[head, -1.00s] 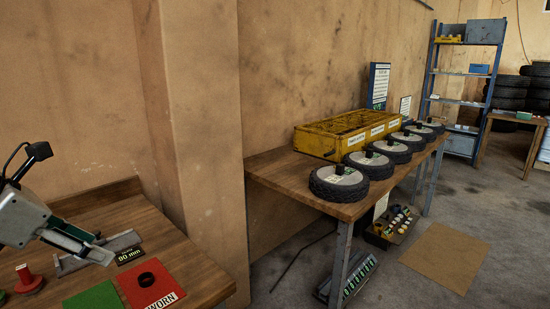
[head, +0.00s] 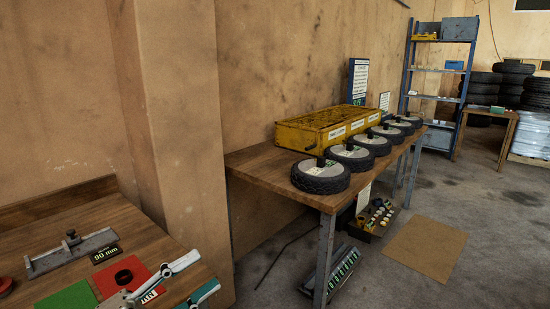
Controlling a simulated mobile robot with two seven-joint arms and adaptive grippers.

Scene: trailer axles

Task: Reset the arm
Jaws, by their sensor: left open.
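My left gripper (head: 202,273) comes in at the bottom edge of the head view, over the front right corner of the near bench (head: 172,250). Its two fingers are spread apart with nothing visible between them. The gripper's body is cut off by the frame. My right gripper is not in view.
A metal gauge (head: 72,252) lies by a "90 mm" label (head: 105,253) and a green pad (head: 68,297). A wall pillar (head: 180,130) stands beside the bench. Beyond it, a second bench (head: 265,172) holds several wheels (head: 320,176) and a yellow crate (head: 322,128).

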